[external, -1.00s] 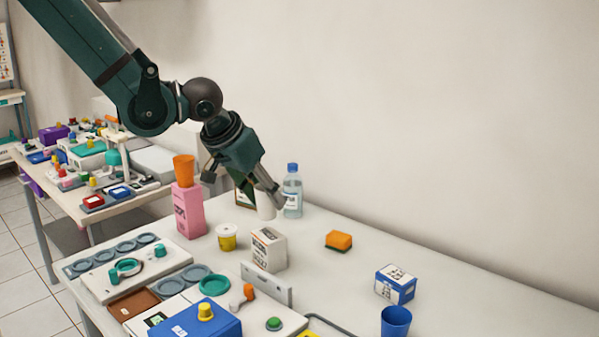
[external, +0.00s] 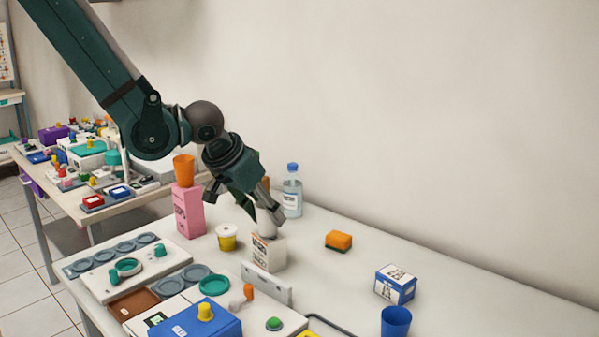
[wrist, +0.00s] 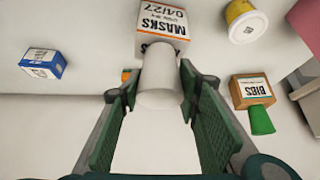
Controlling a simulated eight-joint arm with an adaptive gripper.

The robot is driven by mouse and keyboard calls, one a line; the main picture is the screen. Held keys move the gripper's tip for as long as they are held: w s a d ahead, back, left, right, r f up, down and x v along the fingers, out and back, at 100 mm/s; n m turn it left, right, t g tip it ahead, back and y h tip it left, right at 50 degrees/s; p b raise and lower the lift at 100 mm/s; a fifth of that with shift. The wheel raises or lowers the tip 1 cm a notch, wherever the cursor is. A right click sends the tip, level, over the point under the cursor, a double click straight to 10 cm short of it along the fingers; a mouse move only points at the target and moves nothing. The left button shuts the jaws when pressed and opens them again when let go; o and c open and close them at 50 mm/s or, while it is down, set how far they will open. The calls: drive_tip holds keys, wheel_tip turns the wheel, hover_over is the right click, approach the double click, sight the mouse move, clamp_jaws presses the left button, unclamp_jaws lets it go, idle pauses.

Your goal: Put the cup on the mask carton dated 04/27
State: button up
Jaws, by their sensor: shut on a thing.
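The white cup (external: 266,229) is held between the fingers of my gripper (external: 260,212), which is shut on it; it also shows in the wrist view (wrist: 159,78). The mask carton (external: 268,253) is white with an orange stripe, and its face reads MASKS 04/27 in the wrist view (wrist: 164,22). In the external view the cup is at the top of this carton, its lower end close to the top face. In the wrist view the cup overlaps the carton's near edge. I cannot tell whether they touch.
A yellow-and-white tub (external: 227,238) and a pink carton (external: 189,212) with an orange cup (external: 184,168) stand left of the carton. A grey holder (external: 266,285) is in front. A BIBS carton (wrist: 252,90) is nearby. A sponge (external: 339,240) lies right.

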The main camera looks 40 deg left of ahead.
drive_tip(key=shift+f, duration=0.15)
drive_tip(key=o, duration=0.7)
drive_tip(key=shift+r, duration=0.25)
drive_tip(key=p+v, duration=0.1)
drive_tip(key=v, duration=1)
drive_tip(key=shift+s+r, duration=0.25)
drive_tip(key=shift+r, duration=0.1)
idle(0.8)
